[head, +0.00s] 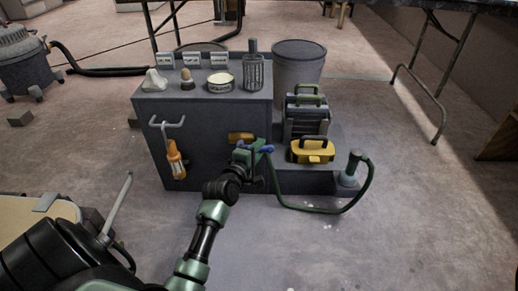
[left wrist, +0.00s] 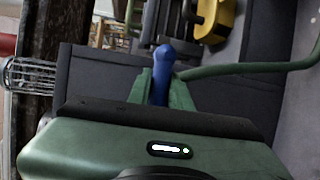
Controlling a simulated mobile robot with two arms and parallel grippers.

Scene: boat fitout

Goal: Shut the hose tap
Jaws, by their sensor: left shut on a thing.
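The hose tap's blue lever (head: 267,148) shows at the front of the dark grey cabinet. In the left wrist view the blue lever (left wrist: 164,58) stands between the two green fingers of my left gripper (left wrist: 161,90). My left gripper (head: 254,153) is shut on the lever. A green hose (head: 313,209) runs from beside the tap, loops over the floor and rises to a grey nozzle stand at the right. The tap's body is mostly hidden behind my gripper, so I cannot tell the lever's exact angle. My right gripper is not in view.
The cabinet (head: 205,110) carries several small items on top. An orange-handled tool (head: 175,160) hangs from a hook at its left. A yellow toolbox (head: 312,151), a dark case and a grey bin (head: 298,65) stand right of it. The floor in front is clear.

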